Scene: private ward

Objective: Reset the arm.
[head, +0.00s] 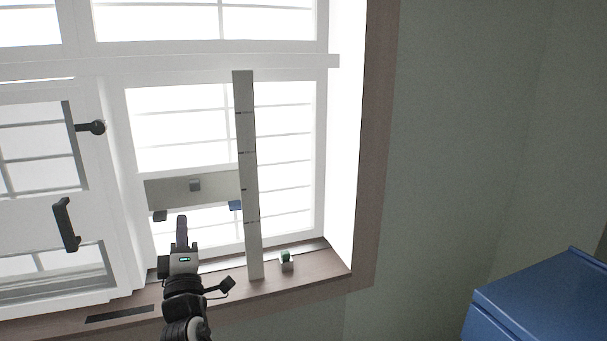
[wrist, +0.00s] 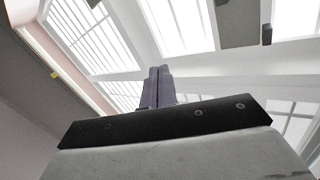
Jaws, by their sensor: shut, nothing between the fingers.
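My gripper (head: 181,230) is raised in front of the window in the head view, above the wooden sill, with its fingers pointing up. The wrist view shows the two dark fingers (wrist: 158,88) side by side and closed together, with nothing between them. My arm comes up from the bottom edge of the head view. My gripper appears clear of the window and sill, though its distance from the glass is hard to tell.
A tall grey post (head: 247,180) with dark marks stands right of my gripper. A small green-topped item (head: 287,260) sits on the sill (head: 320,272). A window handle (head: 65,224) is at left. A blue cabinet (head: 545,295) stands lower right. The green wall (head: 450,150) is bare.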

